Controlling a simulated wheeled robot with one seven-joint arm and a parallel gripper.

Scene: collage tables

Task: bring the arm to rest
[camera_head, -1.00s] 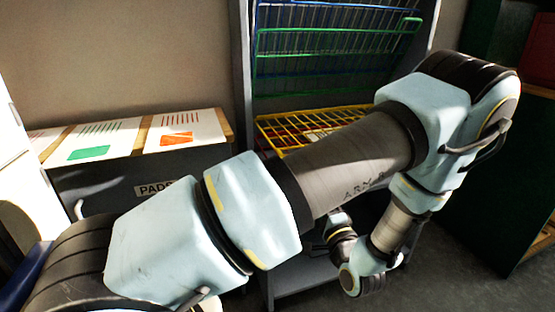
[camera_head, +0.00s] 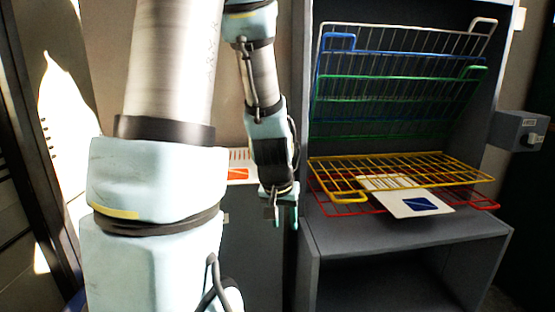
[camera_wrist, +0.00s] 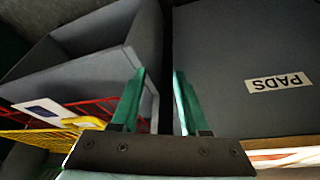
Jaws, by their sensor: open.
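My gripper (camera_head: 281,218) hangs down at the end of my folded arm, left of the wire rack stand in the head view. In the wrist view my gripper (camera_wrist: 159,75) shows two green fingers, apart with nothing between them. My upper arm covers much of the left of the head view.
The rack stand (camera_head: 410,237) holds blue, green, yellow (camera_head: 400,168) and red wire racks. A white card with a dark blue patch (camera_head: 412,203) lies at the lower racks. A grey box (camera_head: 521,131) is on the right. A card with an orange patch (camera_head: 238,174) shows behind my arm.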

